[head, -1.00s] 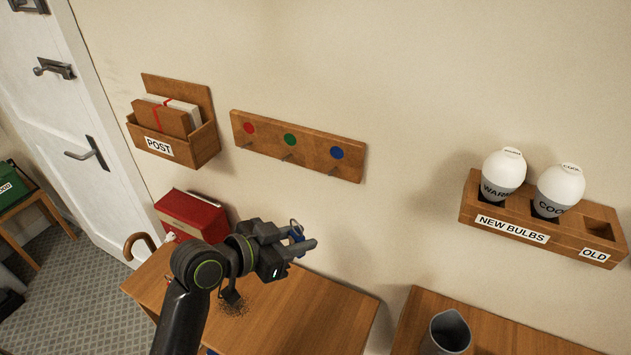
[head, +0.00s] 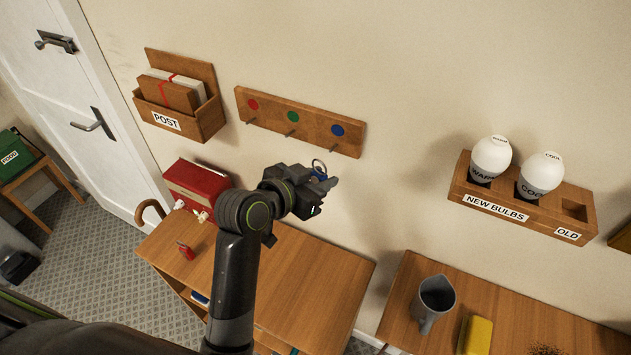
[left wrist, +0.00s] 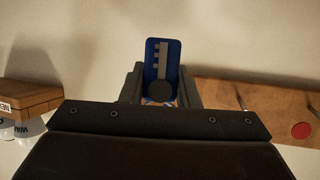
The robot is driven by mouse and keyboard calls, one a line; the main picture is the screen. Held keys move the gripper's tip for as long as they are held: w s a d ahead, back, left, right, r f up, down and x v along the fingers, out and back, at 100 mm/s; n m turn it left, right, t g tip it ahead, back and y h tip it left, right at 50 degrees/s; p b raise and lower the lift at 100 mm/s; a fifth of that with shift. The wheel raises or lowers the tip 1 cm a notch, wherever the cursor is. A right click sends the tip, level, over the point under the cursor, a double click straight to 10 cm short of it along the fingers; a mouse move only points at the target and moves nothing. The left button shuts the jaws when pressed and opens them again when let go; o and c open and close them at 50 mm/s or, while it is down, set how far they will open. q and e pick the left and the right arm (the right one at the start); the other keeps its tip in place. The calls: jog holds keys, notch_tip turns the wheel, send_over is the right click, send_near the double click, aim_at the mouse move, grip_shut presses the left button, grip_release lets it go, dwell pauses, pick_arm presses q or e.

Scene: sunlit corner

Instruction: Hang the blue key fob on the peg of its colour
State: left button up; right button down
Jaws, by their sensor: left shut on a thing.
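The blue key fob (head: 321,177) is held in my left gripper (head: 325,184), with its metal ring at the top. In the left wrist view the fob (left wrist: 162,62) is a blue plate with a grey key shape, between the two fingers. The wooden peg rack (head: 300,125) is on the wall above and behind the gripper, with red, green and blue discs from left to right. The peg under the blue disc (head: 337,130) is bare, and the fob is below it, apart from it. Part of the rack (left wrist: 280,98) shows at the right of the left wrist view. My right gripper is out of view.
A wooden post box (head: 205,118) hangs left of the rack. A bulb holder (head: 520,208) is on the wall at the right. Below, a wooden cabinet (head: 335,275) carries a red box (head: 195,183) and a small red object (head: 186,250). The wall between rack and bulb holder is clear.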

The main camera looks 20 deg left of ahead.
pick_arm(q)
jog(key=shift+w+d+f, duration=0.1)
jog(key=shift+w+d, duration=0.05)
jog(key=shift+w, duration=0.75)
jog(key=shift+w+d+f, duration=0.1)
jog(key=shift+w+d, duration=0.05)
jog(key=shift+w, duration=0.7)
jog(key=shift+w+d, duration=0.15)
jog(key=shift+w, duration=0.6)
jog(key=shift+w+d+f, duration=0.1)
jog(key=shift+w+f, duration=0.25)
jog(key=shift+w, duration=0.15)
jog(key=shift+w+f, duration=0.1)
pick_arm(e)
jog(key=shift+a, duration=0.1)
pick_arm(q)
jog(key=o, duration=1)
jog(key=shift+o, duration=0.2)
jog(key=shift+d, duration=0.1)
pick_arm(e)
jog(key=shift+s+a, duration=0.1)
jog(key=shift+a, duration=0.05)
